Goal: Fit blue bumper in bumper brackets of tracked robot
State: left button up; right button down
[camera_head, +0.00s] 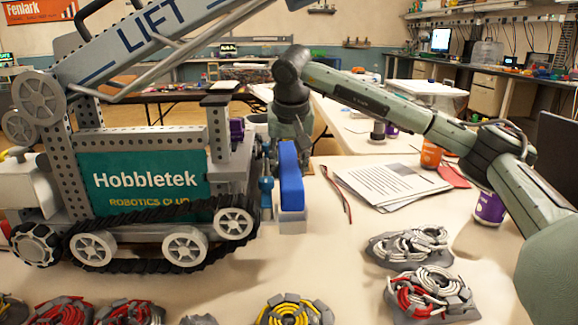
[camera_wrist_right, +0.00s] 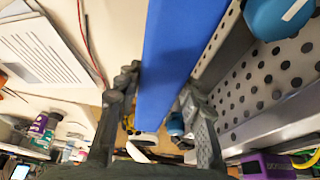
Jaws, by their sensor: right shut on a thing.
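The tracked robot (camera_head: 150,185) stands at the left in the head view, with a teal sign and black tracks. The blue bumper (camera_head: 291,178) is upright just off its right end, with a grey part below it. My right gripper (camera_head: 287,135) is at the bumper's far side, mostly hidden. In the right wrist view the fingers (camera_wrist_right: 160,88) are closed on both sides of the bumper (camera_wrist_right: 178,55). Blue-teal fittings (camera_head: 266,186) show between bumper and robot, possibly the brackets. I cannot tell whether the bumper touches them. My left gripper is not in view.
Printed papers (camera_head: 388,184) and a red-black cable lie right of the bumper. A purple cup (camera_head: 489,208) and an orange cup (camera_head: 431,153) stand farther right. Grey trays with coiled wires (camera_head: 428,290) line the front. The table right of the bumper is partly clear.

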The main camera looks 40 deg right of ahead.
jog(key=shift+s+a, duration=0.1)
dwell(0.5)
dwell(0.3)
jog(key=shift+f+p, duration=0.1)
jog(key=shift+p, duration=0.25)
dwell(0.3)
jog(key=shift+f, duration=1.35)
dwell(1.8)
